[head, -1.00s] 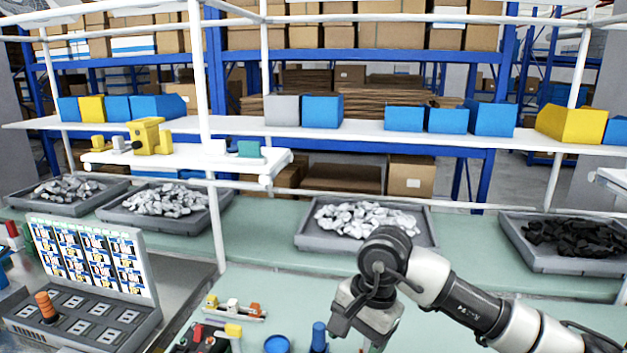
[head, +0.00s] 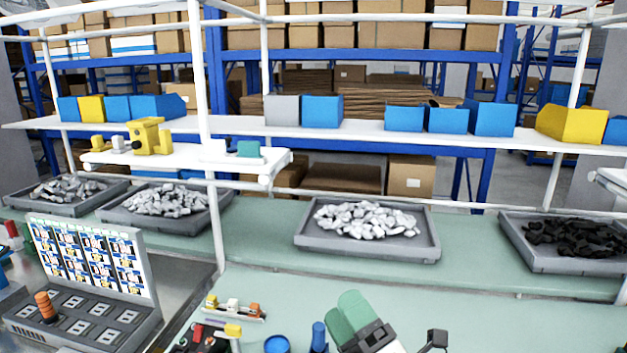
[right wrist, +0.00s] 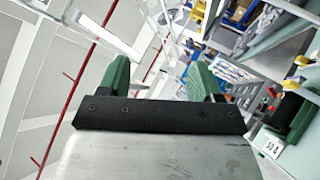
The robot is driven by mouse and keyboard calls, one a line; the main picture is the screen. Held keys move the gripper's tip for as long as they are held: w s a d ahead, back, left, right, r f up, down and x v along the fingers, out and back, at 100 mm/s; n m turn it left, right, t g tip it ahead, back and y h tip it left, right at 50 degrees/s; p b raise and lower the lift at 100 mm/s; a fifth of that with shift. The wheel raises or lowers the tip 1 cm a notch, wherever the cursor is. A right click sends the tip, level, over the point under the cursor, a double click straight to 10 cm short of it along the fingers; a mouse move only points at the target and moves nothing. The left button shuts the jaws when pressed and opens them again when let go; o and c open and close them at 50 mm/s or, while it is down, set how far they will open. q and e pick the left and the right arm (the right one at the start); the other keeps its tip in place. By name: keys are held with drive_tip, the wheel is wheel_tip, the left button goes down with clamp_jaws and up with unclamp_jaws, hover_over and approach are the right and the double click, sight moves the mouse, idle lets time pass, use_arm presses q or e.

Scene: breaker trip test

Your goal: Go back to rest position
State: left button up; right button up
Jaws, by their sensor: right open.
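My right gripper (head: 348,311) shows at the bottom edge of the head view, right of the middle. Its green fingers point up over the pale green bench (head: 480,305). In the right wrist view the gripper (right wrist: 158,78) has its two green fingers well apart, with nothing between them. That view is tilted and shows mostly ceiling on the left and shelving at the upper right. My left gripper is in neither view.
A test panel (head: 90,265) with an orange knob stands at the left. Small breaker parts (head: 235,308), a blue round piece (head: 277,344) and a blue post (head: 318,336) are left of my gripper. Trays of grey (head: 312,246) and black (head: 530,263) parts line the back. The bench's right is clear.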

drive_tip(key=s+d+f+m+g+h, duration=0.3)
drive_tip(key=d+f+m+h, duration=0.35)
drive_tip(key=f+m, duration=0.25)
drive_tip(key=s+d+f+m+g+h, duration=0.3)
drive_tip(key=d+f+m+h, duration=0.3)
drive_tip(key=f+m+h, duration=0.3)
drive_tip(key=s+d+f+m+g+y, duration=0.1)
drive_tip(key=s+d+f+m+g, duration=0.15)
drive_tip(key=s+f+g, duration=0.4)
drive_tip(key=s+d+f+m+g+y, duration=0.1)
drive_tip(key=s+f+m+g, duration=0.25)
drive_tip(key=s, duration=0.65)
wheel_tip(320, 180, down, 34)
drive_tip(key=s+g+b, duration=0.1)
drive_tip(key=s+b, duration=0.1)
drive_tip(key=b, duration=0.4)
drive_tip(key=s+d+f+g+b, duration=0.1)
drive_tip(key=s+d+f+b, duration=0.2)
drive_tip(key=s+f, duration=1.2)
wheel_tip(320, 180, down, 4)
drive_tip(key=shift+r+h+b, duration=0.25)
drive_tip(key=shift+h+b, duration=0.1)
drive_tip(key=shift+b, duration=0.15)
